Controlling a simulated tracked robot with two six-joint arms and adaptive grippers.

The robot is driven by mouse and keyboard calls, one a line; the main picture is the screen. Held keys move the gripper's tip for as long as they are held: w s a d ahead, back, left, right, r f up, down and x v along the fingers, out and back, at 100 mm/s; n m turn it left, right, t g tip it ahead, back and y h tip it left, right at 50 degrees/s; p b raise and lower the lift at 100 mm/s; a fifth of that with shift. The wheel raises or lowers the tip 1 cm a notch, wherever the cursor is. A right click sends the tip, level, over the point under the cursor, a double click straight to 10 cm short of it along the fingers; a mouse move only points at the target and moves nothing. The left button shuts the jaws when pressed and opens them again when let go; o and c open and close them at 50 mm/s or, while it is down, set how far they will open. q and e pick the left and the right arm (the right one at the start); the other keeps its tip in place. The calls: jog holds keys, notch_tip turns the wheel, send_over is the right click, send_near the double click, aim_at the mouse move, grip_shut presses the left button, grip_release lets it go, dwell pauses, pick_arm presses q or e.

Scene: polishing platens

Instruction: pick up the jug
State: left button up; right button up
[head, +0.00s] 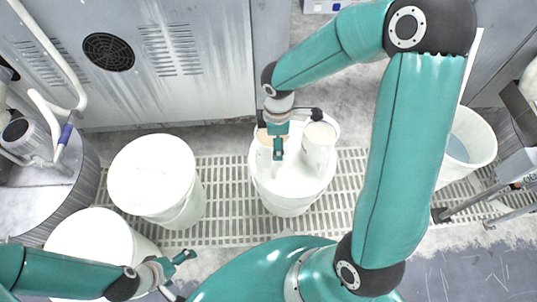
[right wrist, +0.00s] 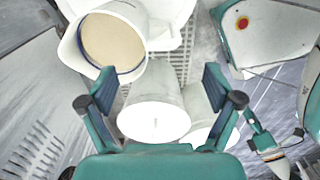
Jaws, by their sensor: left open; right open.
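A white jug (head: 265,157) with a tan top stands on the lid of the middle white bucket (head: 285,205). A second white vessel (head: 318,148) stands to its right on the same lid. The right wrist view shows one jug (right wrist: 110,42) with a beige inside and a dark rim line, at the upper left, beyond the left fingertip. My right gripper (head: 280,138) is open above the bucket, partly covering the tan-topped jug. In its wrist view the open jaws (right wrist: 155,75) hold nothing. My left gripper (head: 178,272) is open and empty at the lower left.
Lidded white buckets (head: 153,172) (head: 92,240) stand at the left on the grating. An open bucket (head: 470,140) stands at the right, behind my right arm. A grey cabinet (head: 200,70) closes off the back. Bare grating (head: 230,215) shows between the buckets.

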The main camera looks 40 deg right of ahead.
notch_tip(320, 180, down, 4)
jog(key=shift+b, duration=0.5)
jog(key=f, duration=0.1)
jog(key=f+b, duration=0.1)
jog(key=f, duration=0.1)
jog(key=f+b, duration=0.1)
jog(key=f, duration=0.1)
jog(key=shift+a+f, duration=0.1)
jog(key=shift+a, duration=0.2)
grip_shut()
jog(key=shift+w, duration=0.1)
